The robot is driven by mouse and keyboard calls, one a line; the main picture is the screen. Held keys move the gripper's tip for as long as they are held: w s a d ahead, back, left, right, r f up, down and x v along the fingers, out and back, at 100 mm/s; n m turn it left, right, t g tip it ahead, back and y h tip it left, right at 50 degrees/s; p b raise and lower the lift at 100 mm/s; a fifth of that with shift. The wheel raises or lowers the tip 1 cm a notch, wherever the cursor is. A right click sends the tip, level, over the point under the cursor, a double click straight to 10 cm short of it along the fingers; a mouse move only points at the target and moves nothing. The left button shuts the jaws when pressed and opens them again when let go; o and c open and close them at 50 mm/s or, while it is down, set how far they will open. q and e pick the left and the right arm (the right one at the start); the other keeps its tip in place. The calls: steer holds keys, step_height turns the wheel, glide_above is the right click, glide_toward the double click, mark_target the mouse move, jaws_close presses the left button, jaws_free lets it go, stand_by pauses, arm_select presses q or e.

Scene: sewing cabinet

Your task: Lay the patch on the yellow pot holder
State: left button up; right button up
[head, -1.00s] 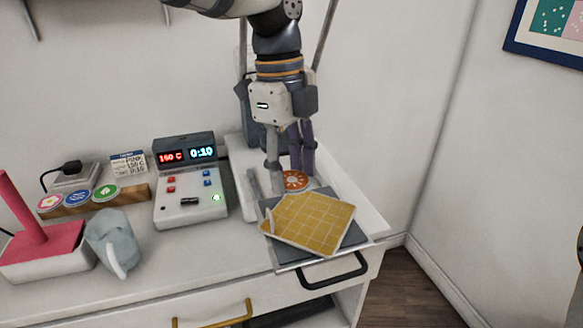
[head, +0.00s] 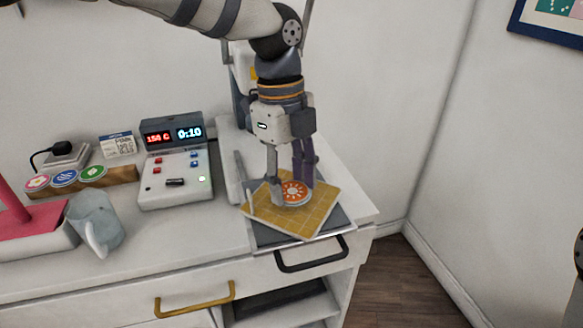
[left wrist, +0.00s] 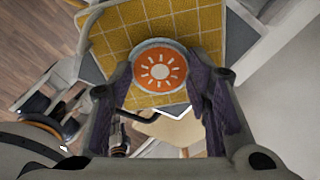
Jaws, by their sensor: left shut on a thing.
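The patch (head: 293,192) is a round orange disc with a white sun and a pale rim. My left gripper (head: 291,197) is shut on it, with a finger at each side. The yellow pot holder (head: 322,209), a square with a pale grid, lies turned on a grey plate (head: 262,235). The patch is over the pot holder's back-middle part; I cannot tell whether they touch. In the left wrist view the patch (left wrist: 159,69) sits flat between the fingers (left wrist: 160,88), with the yellow pot holder (left wrist: 118,42) behind it.
A control box (head: 176,180) with red and blue readouts stands left of the plate. Further left are a grey-blue jug (head: 95,222) and a wooden strip with several round patches (head: 90,177). A black handle (head: 310,262) juts out below the plate's front edge.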

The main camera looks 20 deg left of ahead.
arm_select(q)
steer(key=o, duration=0.8)
steer(key=r, duration=0.4)
steer(key=a+r, duration=0.1)
steer(key=r, duration=0.7)
steer(key=shift+w+a, duration=0.15)
steer(key=shift+w, duration=0.15)
